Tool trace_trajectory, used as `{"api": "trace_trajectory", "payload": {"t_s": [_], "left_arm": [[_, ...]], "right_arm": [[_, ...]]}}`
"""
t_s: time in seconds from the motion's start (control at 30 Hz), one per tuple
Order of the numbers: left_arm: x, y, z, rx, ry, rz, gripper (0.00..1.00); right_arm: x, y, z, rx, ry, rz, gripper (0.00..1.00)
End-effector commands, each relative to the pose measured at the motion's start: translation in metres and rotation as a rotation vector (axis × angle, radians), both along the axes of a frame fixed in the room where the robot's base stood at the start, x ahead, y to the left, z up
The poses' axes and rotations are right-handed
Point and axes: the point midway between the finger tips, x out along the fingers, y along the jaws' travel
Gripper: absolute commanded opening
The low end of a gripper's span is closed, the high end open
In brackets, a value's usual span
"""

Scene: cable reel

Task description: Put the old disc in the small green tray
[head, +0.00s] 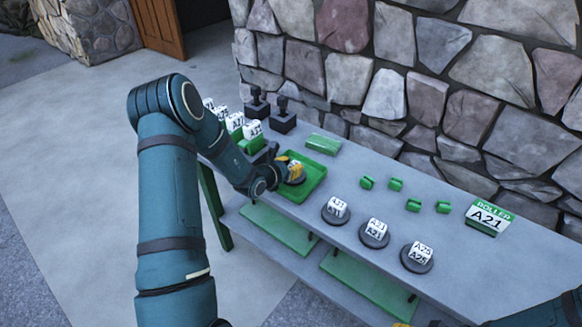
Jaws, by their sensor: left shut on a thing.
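The small green tray (319,172) lies on the grey bench, left of its middle.
Grey discs with white labelled blocks (337,210) stand along the bench's front edge. Several small green pieces (396,184), a green block (324,144) and a "ROLLER A21" sign (488,218) are behind. Dark stands (283,122) and labelled green blocks (252,130) crowd the left end.

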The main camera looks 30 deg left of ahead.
Motion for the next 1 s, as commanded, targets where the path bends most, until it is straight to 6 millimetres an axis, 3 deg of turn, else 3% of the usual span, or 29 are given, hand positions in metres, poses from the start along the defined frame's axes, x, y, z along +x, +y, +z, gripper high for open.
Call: {"api": "trace_trajectory", "payload": {"t_s": [0.17, 0.2, 0.23, 0.67, 1.0], "left_arm": [[0.0, -0.001, -0.003, 0.0, -0.001, -0.001, 0.0], [0.0, 0.0, -0.003, 0.0, 0.001, -0.001, 0.41], [0.0, 0.0, -0.003, 0.0, 0.001, -0.001, 0.51], [-0.002, 0.0, 0.002, 0.0, 0.001, 0.0, 0.51], [-0.061, 0.005, 0.027, 0.0, 0.002, 0.001, 0.51]], "right_arm": [[0.0, 0.0, -0.003, 0.0, -0.001, 0.0, 0.47], [0.0, 0.0, -0.003, 0.0, -0.001, 0.0, 0.47], [0.0, 0.0, -0.002, 0.0, -0.001, 0.0, 0.47], [0.0, 0.0, 0.002, 0.0, 0.0, 0.0, 0.47], [-0.002, 0.0, 0.012, 0.001, 0.005, 0.001, 0.47]]}}
